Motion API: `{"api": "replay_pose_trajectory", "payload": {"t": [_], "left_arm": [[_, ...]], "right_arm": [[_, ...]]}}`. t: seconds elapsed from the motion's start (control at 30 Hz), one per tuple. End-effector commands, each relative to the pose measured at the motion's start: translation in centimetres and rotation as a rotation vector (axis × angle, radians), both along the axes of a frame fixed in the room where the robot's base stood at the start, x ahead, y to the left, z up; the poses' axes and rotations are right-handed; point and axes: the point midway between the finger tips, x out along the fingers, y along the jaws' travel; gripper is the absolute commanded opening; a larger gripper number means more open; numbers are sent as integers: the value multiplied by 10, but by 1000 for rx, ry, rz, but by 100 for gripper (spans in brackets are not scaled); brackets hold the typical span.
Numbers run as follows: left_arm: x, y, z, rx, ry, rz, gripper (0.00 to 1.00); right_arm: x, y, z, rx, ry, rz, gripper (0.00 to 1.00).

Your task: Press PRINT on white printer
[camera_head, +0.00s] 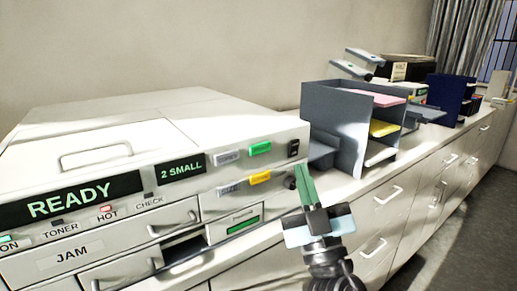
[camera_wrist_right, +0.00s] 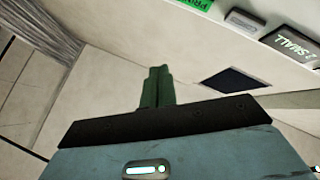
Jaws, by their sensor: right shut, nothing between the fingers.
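The white printer (camera_head: 110,145) fills the left of the head view, with a READY display (camera_head: 70,202) and a "2 SMALL" display (camera_head: 181,169). Its green PRINT button (camera_head: 261,148) is at the upper right of the front, beside a grey button (camera_head: 227,157). In the right wrist view the green button (camera_wrist_right: 196,3) is cut by the top edge. My right gripper (camera_head: 301,170) is shut and empty, its green fingers pointing up, below and right of the green button and apart from it in the picture. The shut fingers (camera_wrist_right: 157,72) also show in the wrist view. My left gripper is out of view.
A yellow button (camera_head: 260,177) and another grey button (camera_head: 229,188) sit below the green one. A dark switch (camera_head: 293,147) is to its right. A grey tray rack (camera_head: 335,101) with coloured paper stands right of the printer on the drawer counter (camera_head: 400,190).

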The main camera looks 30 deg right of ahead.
Motion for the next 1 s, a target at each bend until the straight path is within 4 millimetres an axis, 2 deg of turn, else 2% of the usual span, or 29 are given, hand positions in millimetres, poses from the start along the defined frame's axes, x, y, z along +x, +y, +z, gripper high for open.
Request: {"api": "replay_pose_trajectory", "payload": {"t": [0.27,0.73,0.8,1.0], "left_arm": [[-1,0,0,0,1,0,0],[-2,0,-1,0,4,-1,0],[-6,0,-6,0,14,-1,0],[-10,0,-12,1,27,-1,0]], "right_arm": [[7,0,0,0,1,0,0],[62,5,0,0,2,0,0],[70,5,-3,1,4,0,0],[84,6,-3,1,4,0,0]]}}
